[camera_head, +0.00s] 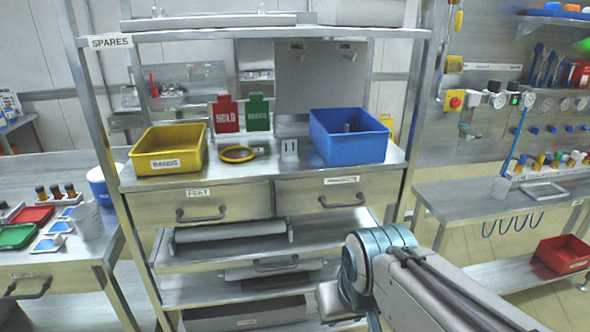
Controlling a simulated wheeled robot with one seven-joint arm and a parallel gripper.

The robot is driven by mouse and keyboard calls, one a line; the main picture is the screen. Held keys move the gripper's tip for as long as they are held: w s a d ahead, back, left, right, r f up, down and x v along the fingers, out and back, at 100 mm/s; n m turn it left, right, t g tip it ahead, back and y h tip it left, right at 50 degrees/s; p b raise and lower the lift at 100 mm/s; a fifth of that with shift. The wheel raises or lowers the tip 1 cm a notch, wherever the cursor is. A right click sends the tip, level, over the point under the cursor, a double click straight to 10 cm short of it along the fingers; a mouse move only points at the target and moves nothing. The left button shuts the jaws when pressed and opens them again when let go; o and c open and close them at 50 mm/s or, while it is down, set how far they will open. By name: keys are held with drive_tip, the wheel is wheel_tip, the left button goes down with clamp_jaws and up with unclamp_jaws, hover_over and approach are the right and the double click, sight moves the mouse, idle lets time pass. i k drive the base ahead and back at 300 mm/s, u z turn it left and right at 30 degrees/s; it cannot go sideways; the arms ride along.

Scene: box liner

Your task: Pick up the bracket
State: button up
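A small pale grey upright piece with slots, which looks like the bracket (289,150), stands on the steel worktop (228,177) of the spares rack. It is between a yellow ring with a handle (238,154) on its left and a blue bin (348,137) on its right. Nothing is touching it that I can see. My arm reaches in from the lower right, below and to the right of the worktop. My gripper's fingers do not show, so the gripper is out of view.
A yellow bin (169,150) stands at the worktop's left. Red (225,114) and green (258,112) signs stand behind. Two closed drawers (231,204) are under the worktop, with lower shelves below. Rack posts rise at both sides. The worktop's front strip is mostly clear.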

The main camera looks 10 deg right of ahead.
sight(289, 146)
drive_tip(key=z, duration=0.2)
drive_tip(key=k, duration=0.25)
drive_tip(key=u, duration=0.85)
drive_tip(key=i, duration=1.3)
drive_tip(key=z, duration=0.65)
